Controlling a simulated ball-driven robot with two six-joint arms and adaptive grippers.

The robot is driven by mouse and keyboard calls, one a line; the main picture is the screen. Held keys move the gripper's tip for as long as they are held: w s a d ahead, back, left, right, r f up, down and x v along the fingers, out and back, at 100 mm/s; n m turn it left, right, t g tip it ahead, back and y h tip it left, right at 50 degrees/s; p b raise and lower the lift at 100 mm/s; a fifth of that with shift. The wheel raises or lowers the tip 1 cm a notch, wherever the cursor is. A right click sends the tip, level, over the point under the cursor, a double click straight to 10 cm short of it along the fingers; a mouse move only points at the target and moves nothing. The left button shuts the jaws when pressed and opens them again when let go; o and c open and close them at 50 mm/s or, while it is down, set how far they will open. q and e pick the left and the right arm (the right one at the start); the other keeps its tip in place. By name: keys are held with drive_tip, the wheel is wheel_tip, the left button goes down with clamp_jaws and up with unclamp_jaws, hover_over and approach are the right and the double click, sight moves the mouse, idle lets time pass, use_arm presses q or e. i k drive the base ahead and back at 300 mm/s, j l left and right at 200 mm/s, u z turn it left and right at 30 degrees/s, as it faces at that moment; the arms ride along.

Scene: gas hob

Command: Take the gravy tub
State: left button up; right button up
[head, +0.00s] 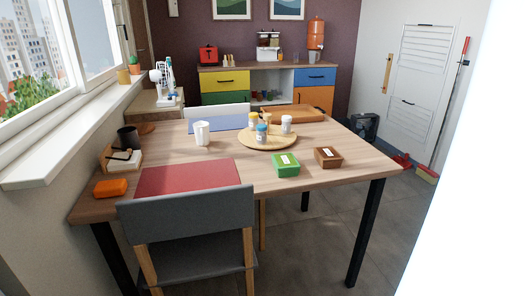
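Two small lidded tubs stand near the front right of a wooden table. One is a brown tub (329,160) with a white label on its lid. The other is a green tub (286,168), also with a white label, to its left and a little nearer. The labels are too small to read, so I cannot tell which one, if either, is the gravy tub. Several small shakers or jars, one a blue-bodied jar (261,136), stand on a round wooden board behind the tubs. Neither of my grippers is in view.
The wooden table (240,172) holds a red mat (186,177), a white cup (202,134), a round board (284,142) and an orange box (110,188). A grey chair (188,216) stands at its front. Floor (322,236) is clear below its right part. No hob shows.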

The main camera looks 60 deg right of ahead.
sight(327, 157)
drive_tip(key=z, duration=2.25)
drive_tip(key=i, duration=0.15)
